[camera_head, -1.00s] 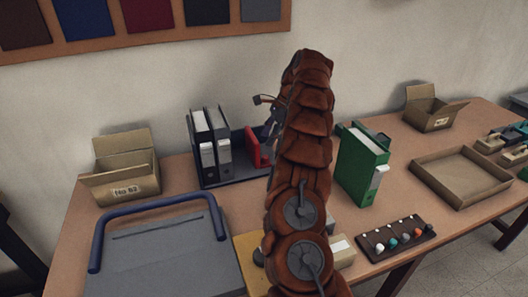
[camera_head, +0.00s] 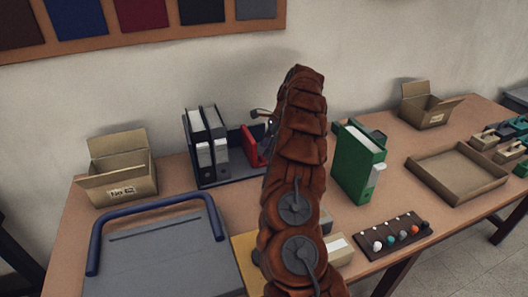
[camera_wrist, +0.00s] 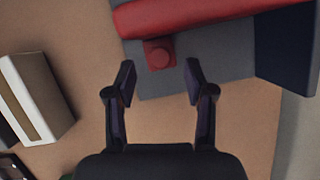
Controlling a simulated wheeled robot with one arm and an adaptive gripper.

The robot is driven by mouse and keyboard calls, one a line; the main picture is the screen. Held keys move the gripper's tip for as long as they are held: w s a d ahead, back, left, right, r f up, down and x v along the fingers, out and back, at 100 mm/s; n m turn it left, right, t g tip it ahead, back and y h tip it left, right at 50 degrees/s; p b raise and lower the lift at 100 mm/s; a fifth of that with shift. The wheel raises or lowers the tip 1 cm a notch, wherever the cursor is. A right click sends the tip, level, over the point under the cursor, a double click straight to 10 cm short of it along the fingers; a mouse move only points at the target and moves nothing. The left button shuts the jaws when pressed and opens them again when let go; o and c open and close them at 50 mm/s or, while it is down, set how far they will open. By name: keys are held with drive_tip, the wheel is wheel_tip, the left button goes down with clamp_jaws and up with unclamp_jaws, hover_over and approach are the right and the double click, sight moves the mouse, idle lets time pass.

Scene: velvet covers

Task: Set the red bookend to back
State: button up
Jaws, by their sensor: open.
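The red bookend (camera_head: 252,146) stands in a dark desk rack (camera_head: 224,180), right of two black binders (camera_head: 205,135). My arm partly hides it in the head view. In the wrist view the bookend (camera_wrist: 210,12) is a red bar across the top, with a red knob (camera_wrist: 160,54) sticking out towards me. My gripper (camera_wrist: 159,78) is open and empty. Its fingertips lie just short of the knob, one to each side in the picture. I cannot tell the height gap between them. The rack's grey floor (camera_wrist: 205,78) shows below the knob.
A green binder (camera_head: 355,165) stands right of my arm. An open carton (camera_head: 121,178) is at left, another (camera_head: 428,108) at back right. A shallow tray (camera_head: 450,190) and a strip with coloured knobs (camera_head: 392,237) lie at right. A white-and-brown box (camera_wrist: 37,98) is at left in the wrist view.

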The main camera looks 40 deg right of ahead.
drive_tip(key=shift+x, duration=1.3)
drive_tip(key=shift+c, duration=0.2)
clamp_jaws()
